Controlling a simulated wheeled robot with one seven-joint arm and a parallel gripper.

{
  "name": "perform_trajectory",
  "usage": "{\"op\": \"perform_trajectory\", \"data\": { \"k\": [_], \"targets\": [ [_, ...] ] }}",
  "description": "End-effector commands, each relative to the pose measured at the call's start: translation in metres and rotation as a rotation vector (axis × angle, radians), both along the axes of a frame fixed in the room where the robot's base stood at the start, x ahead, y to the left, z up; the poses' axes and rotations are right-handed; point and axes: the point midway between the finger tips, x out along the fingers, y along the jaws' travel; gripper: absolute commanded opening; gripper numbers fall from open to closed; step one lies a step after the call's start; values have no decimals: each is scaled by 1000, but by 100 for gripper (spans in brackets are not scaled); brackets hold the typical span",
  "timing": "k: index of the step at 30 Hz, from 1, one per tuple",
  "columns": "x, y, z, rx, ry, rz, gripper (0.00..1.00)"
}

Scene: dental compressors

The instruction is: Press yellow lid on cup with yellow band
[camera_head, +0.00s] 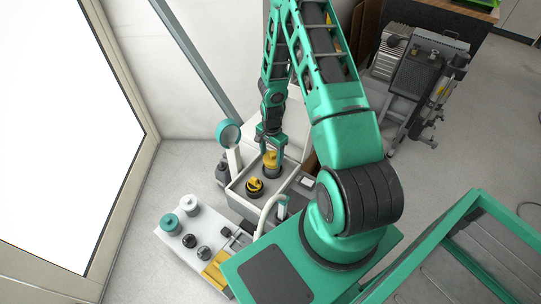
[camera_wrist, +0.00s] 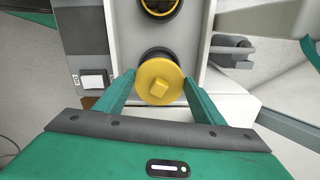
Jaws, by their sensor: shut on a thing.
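A yellow lid (camera_wrist: 165,72) with a square knob sits between the two fingers of my gripper (camera_wrist: 159,82) in the wrist view. The fingers are shut on its sides. In the head view my gripper (camera_head: 269,138) points down at the lid (camera_head: 271,157), which is over a dark cup (camera_head: 273,172). In the wrist view the lid hides most of this cup (camera_wrist: 158,51). I cannot tell whether the lid is seated on it or slightly above, and no band on it is clear. A second dark piece with yellow (camera_head: 255,186) stands nearby; it also shows at the top of the wrist view (camera_wrist: 160,12).
Both stand in a pale box-like unit (camera_head: 236,190). A round teal-rimmed part (camera_head: 228,132) rises at its back left. A white table (camera_head: 176,247) at lower left holds several jars and a yellow tray (camera_head: 216,272). A compressor-like machine (camera_head: 417,78) stands at upper right.

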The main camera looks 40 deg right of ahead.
Motion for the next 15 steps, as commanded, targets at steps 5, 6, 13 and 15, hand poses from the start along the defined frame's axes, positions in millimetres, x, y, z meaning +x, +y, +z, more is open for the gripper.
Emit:
{"op": "perform_trajectory", "data": {
  "k": [5, 6, 13, 15],
  "targets": [
    [0, 0, 0, 0, 0, 0, 42],
    [0, 0, 0, 0, 0, 0, 42],
    [0, 0, 0, 0, 0, 0, 84],
    [0, 0, 0, 0, 0, 0, 84]
  ]
}}
